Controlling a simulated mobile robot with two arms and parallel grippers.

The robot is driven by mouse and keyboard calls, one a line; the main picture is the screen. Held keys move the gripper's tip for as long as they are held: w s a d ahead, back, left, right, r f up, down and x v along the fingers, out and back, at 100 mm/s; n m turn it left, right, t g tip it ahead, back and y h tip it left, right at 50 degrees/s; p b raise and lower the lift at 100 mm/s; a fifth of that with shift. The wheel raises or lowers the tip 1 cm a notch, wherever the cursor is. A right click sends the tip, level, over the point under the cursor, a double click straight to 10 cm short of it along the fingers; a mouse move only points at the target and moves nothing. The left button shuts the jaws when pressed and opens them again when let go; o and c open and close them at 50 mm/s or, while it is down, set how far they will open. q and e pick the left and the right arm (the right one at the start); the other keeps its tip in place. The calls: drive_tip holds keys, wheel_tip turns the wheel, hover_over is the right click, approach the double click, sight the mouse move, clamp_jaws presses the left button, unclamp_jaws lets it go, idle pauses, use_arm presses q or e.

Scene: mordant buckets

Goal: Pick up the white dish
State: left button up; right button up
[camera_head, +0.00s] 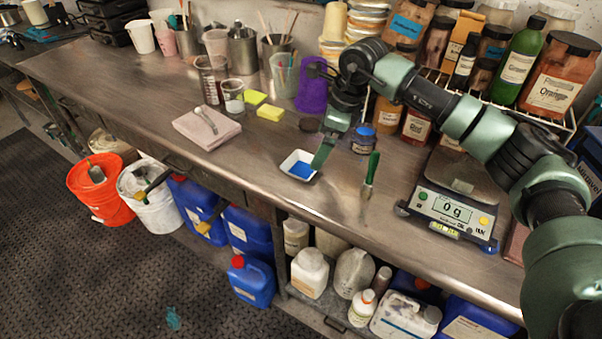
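The white dish (286,163) is small and square. It sits on the metal bench near its front edge and has blue powder or paint in it. My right gripper (321,157) reaches in from the right with its fingers pointing down at the dish's right side. A green finger overlaps the right rim. I cannot tell whether it touches the dish or how far apart the fingers are. My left gripper is not in view.
A blue-lidded jar (363,140) is close behind the gripper. A folded pink cloth (206,128) lies left. Bare bench lies around the dish's left and front.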

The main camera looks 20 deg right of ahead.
sight(300, 168)
drive_tip(key=w+a+f+m, duration=0.1)
drive_tip(key=f, duration=0.1)
drive_tip(key=w+a+f+m+p, duration=0.1)
drive_tip(key=f+m, duration=0.1)
drive_tip(key=f, duration=0.1)
drive_tip(key=w+a+f+m, duration=0.1)
drive_tip(key=f, duration=0.1)
drive_tip(key=shift+w+f+t+p, duration=0.15)
drive_tip(key=shift+f+t+p, duration=0.15)
drive_tip(key=shift+f+p, duration=0.1)
drive_tip(key=shift+w+f, duration=0.25)
drive_tip(key=shift+f, duration=0.25)
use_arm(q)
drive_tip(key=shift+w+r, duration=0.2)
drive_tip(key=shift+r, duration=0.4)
use_arm(e)
drive_tip(key=shift+y, duration=0.3)
drive_tip(key=c, duration=1.3)
